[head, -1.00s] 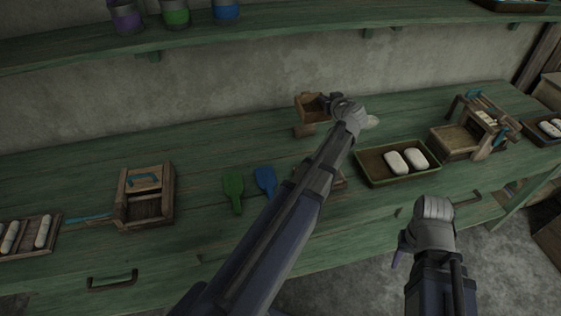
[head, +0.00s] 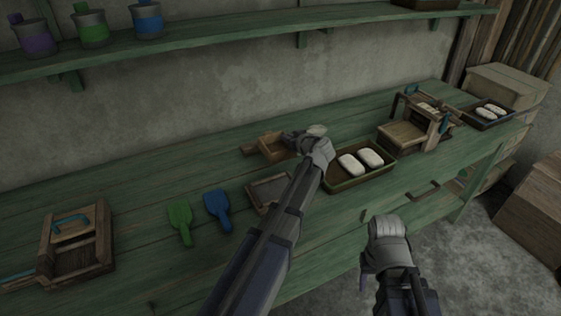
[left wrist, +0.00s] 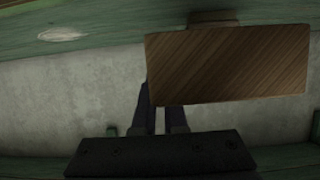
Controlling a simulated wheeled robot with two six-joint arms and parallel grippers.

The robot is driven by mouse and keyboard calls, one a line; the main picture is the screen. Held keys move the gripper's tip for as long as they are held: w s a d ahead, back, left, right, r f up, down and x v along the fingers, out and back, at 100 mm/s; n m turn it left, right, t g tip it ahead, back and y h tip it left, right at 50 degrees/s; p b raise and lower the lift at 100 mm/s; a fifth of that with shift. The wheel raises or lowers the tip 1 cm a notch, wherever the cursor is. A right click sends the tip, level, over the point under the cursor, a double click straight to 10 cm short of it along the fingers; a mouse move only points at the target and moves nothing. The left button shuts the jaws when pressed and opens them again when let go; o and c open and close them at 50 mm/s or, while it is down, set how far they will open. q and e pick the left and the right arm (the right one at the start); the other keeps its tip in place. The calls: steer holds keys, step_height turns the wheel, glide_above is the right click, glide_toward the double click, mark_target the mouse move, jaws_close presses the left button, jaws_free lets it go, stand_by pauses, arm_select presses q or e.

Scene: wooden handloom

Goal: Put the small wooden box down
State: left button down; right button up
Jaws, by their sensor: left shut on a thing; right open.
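The small wooden box (head: 272,147) is at the back middle of the green bench, at the end of my left arm. My left gripper (head: 296,140) is shut on it from its right side in the head view. In the left wrist view a flat striped wooden face of the box (left wrist: 230,65) fills the upper right, beside the dark fingers (left wrist: 163,112). The box is low over the bench top; I cannot tell whether it touches. My right gripper (head: 368,278) is open and empty, in front of the bench.
A tray with white bars (head: 345,180), a wooden frame (head: 268,192), and green (head: 180,220) and blue (head: 217,207) paddles lie nearer. Bench left of the box is clear.

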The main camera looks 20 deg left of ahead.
mark_target(287, 161)
arm_select(q)
steer(key=shift+f+b, duration=2.65)
steer(key=shift+f, duration=0.6)
steer(key=shift+f, duration=0.2)
steer(key=c, duration=1)
jaws_free()
